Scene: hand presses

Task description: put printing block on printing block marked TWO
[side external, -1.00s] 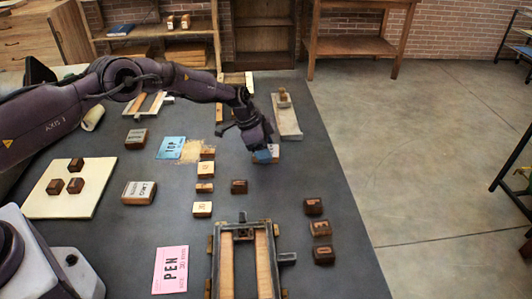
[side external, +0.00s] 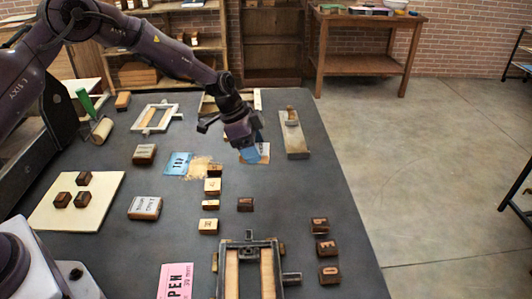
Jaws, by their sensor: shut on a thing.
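My gripper (side external: 246,146) is at the upper middle of the table, pointing down and shut on a small blue-faced thing (side external: 250,155), which looks like a printing block. My fingers hide much of it, and I cannot tell its gap above the table. A brown block with a pale label (side external: 145,207), upside down and seeming to read TWO, lies on the dark table left of centre. It is to the left of and nearer the camera than my gripper. Its top is clear. Another labelled brown block (side external: 144,154) lies behind it; its label is too small to read.
A blue card (side external: 178,164) and a column of small pale blocks (side external: 212,186) lie between my gripper and the TWO block. A pale board (side external: 98,210) holds three dark blocks. A press frame (side external: 250,262) stands in front. Dark blocks (side external: 322,249) lie right; a pink card (side external: 175,281) lies front.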

